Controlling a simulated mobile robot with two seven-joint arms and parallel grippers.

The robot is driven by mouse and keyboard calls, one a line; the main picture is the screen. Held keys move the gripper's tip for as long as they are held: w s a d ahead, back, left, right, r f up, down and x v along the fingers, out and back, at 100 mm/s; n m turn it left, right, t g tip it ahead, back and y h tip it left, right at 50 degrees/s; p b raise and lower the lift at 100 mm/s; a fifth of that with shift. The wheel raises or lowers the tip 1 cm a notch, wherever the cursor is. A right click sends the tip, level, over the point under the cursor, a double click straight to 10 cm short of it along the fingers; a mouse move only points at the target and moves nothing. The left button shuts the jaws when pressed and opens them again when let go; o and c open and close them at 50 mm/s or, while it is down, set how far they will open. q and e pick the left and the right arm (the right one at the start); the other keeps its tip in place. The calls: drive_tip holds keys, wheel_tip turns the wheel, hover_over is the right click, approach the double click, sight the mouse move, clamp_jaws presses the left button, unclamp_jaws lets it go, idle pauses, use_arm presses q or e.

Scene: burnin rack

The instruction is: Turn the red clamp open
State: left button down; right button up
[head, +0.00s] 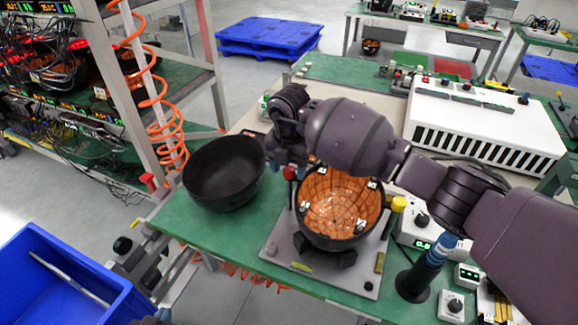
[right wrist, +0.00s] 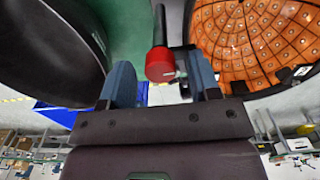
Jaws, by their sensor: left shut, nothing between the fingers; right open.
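The red clamp (right wrist: 165,65) has a round red knob on a black bar and lies between the blue fingers of my right gripper (right wrist: 160,82) in the right wrist view. The fingers are open, with gaps beside the knob. In the head view the red clamp (head: 290,173) shows as a small red spot beside the dark bowl with an orange tiled inside (head: 340,200). My right gripper (head: 286,150) points down above it, partly hidden by my wrist. Only a dark tip of my left gripper (head: 150,320) shows at the bottom edge.
An empty black bowl (head: 222,172) stands left of the clamp on the green bench, close to my right gripper. The orange-lined bowl sits on a grey plate (head: 278,245). A white slotted box (head: 480,125) is behind my right arm. A blue bin (head: 60,285) is lower left.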

drive_tip(key=c, duration=0.9)
use_arm(q)
drive_tip(key=shift+s+f, duration=0.15)
drive_tip(key=shift+s, duration=0.15)
use_arm(e)
drive_tip(key=shift+c, duration=0.2)
